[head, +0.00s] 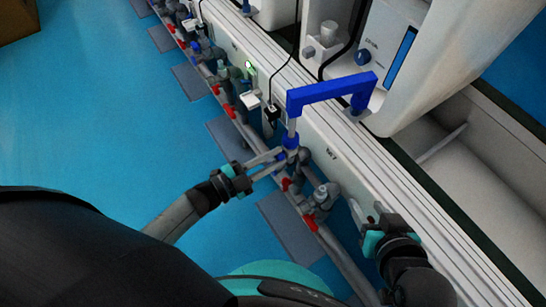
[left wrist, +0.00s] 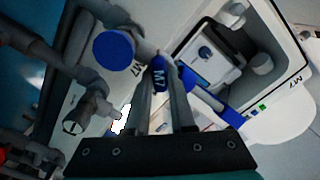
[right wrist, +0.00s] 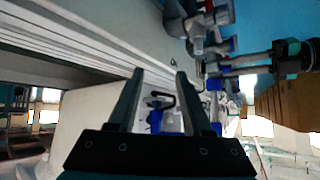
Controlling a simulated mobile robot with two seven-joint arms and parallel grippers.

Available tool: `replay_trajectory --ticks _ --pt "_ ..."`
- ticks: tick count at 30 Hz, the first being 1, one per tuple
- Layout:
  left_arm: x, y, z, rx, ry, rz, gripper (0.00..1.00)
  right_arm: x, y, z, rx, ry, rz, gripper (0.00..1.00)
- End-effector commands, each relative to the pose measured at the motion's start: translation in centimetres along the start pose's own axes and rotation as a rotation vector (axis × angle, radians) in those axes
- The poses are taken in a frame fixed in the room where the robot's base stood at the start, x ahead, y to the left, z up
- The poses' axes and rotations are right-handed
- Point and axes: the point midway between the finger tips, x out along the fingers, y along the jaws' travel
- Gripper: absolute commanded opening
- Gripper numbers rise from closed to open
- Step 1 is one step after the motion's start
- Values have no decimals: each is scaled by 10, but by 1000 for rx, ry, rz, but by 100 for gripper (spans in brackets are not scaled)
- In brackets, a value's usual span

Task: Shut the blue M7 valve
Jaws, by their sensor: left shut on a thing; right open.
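My right gripper (head: 366,212) is open and empty, in front of the white panel to the lower right.
Red-handled valves (head: 309,222) line the pipes on both sides of the blue valve. Blue floor (head: 100,110) to the left is open. A cardboard box (head: 18,18) is at the far left.

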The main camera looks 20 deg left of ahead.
Motion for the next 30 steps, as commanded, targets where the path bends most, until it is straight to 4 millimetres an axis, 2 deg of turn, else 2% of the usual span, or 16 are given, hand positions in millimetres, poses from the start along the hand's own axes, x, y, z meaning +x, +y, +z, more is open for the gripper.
replay_trajectory --ticks 18,30 --pt "-1 4 2 549 -3 2 0 10 -19 -15 18 203 -51 50" --pt "-1 4 2 732 -3 3 0 10 -27 -22 29 289 -73 50"
